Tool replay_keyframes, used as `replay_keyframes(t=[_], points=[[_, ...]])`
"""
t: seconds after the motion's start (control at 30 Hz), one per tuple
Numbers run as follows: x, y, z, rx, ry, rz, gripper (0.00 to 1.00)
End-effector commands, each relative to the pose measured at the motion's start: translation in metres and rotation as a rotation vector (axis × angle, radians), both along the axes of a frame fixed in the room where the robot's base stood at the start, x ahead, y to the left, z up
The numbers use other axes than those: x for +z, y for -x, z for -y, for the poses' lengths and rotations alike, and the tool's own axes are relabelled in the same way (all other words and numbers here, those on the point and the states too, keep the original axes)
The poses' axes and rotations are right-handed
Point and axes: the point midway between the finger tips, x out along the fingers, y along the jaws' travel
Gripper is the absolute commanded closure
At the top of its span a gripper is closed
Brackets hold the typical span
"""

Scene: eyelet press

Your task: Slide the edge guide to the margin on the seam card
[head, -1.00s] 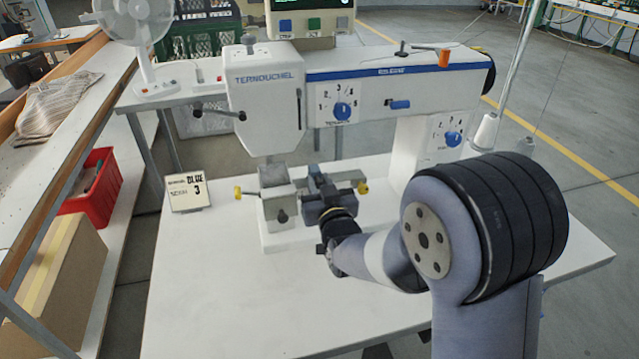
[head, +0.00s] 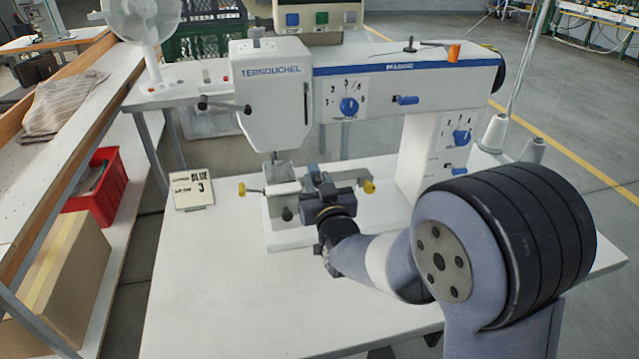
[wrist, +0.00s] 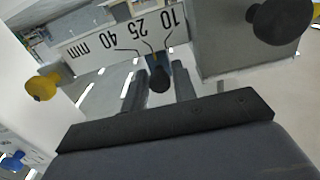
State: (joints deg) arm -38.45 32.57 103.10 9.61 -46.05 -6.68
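The seam card (head: 192,188) stands upright at the table's left and reads "BLUE" and "3"; its smaller print is unclear. In the wrist view a white scale plate (wrist: 87,50) reads 10, 25 and 40 mm, with thin lines from the numbers. A black knob (wrist: 159,80) with a blue part behind it, seemingly the edge guide, lies below the scale. My gripper (wrist: 158,92) has one finger on each side of this knob, with visible gaps. In the head view my gripper (head: 328,200) is at the machine's front, largely hiding the guide.
The sewing machine (head: 270,95) stands above the guide. Yellow knobs stick out at its left (head: 241,189) and right (head: 369,187). A grey block with a black knob (wrist: 285,20) is close right in the wrist view. The front-left of the white table (head: 220,280) is clear.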

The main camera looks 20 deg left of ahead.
Motion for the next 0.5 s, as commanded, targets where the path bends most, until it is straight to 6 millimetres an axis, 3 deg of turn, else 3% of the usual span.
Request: replay_keyframes(t=[0.17,0.5], points=[[0.0002,-0.0002,0.0003,0.0,0.0,0.0,0.61],[0.0,0.0064,0.0041,0.0,-0.001,0.001,0.61]])
